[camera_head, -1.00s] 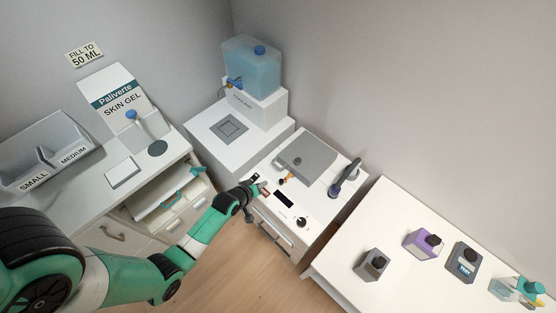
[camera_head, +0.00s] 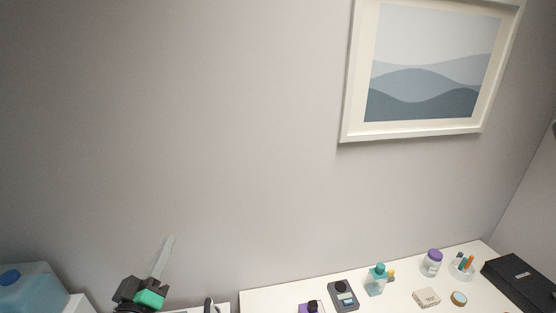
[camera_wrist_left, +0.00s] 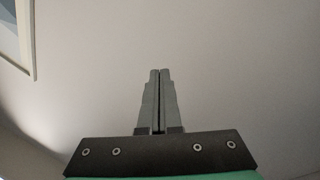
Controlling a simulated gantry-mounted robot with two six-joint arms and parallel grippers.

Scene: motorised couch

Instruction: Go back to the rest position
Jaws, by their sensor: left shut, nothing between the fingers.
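My left gripper (camera_head: 167,252) shows at the lower left of the head view, raised in front of the bare wall and pointing up. Its two grey fingers also show in the left wrist view (camera_wrist_left: 159,76), pressed together with nothing between them. My right gripper is in neither view.
A white table (camera_head: 270,302) at the lower right holds a grey device (camera_head: 343,294), a teal bottle (camera_head: 376,280), a purple-lidded jar (camera_head: 431,263), a small box (camera_head: 426,297) and a black case (camera_head: 525,280). A blue water tank (camera_head: 32,290) stands at lower left. A framed picture (camera_head: 430,70) hangs on the wall.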

